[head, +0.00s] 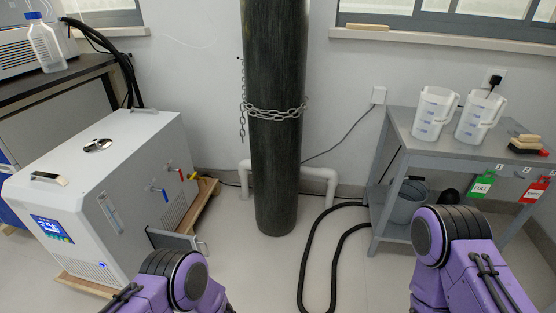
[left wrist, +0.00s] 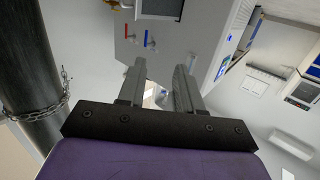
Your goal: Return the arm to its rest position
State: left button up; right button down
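Two purple arm sections of mine show at the bottom of the head view, the left arm at lower left and the right arm at lower right. Neither gripper shows in the head view. In the left wrist view, my left gripper (left wrist: 160,85) has its two grey fingers apart with a gap between them. Nothing is seen held in it. The white chiller unit (left wrist: 190,35) with red and blue valves shows beyond the fingertips, tilted in the picture. My right gripper is out of view.
A white chiller (head: 120,165) stands at left. A dark gas cylinder (head: 276,160) with a chain (head: 275,111) stands at the centre back. A grey table (head: 400,148) at right holds two measuring jugs (head: 433,112). A black hose (head: 310,250) lies on the floor.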

pick_arm(q)
jog(key=s+a+f+m+g+h, duration=0.2)
jog(key=s+a+f+g+h, duration=0.25)
jog(key=s+a, duration=0.5)
jog(key=s+r+n+g+h, duration=0.1)
jog(key=s+g, duration=0.2)
jog(key=s, duration=0.5)
jog(key=s+r+g+h, duration=0.2)
jog(key=s+g, duration=0.1)
jog(key=s, duration=0.4)
notch_tip(320, 180, down, 11)
jog(key=b, duration=1.1)
notch_tip(320, 180, up, 38)
jog(key=p, duration=3.8)
jog(key=shift+w+a+f, duration=0.15)
jog(key=shift+a+f, duration=0.05)
jog(key=shift+y, duration=0.25)
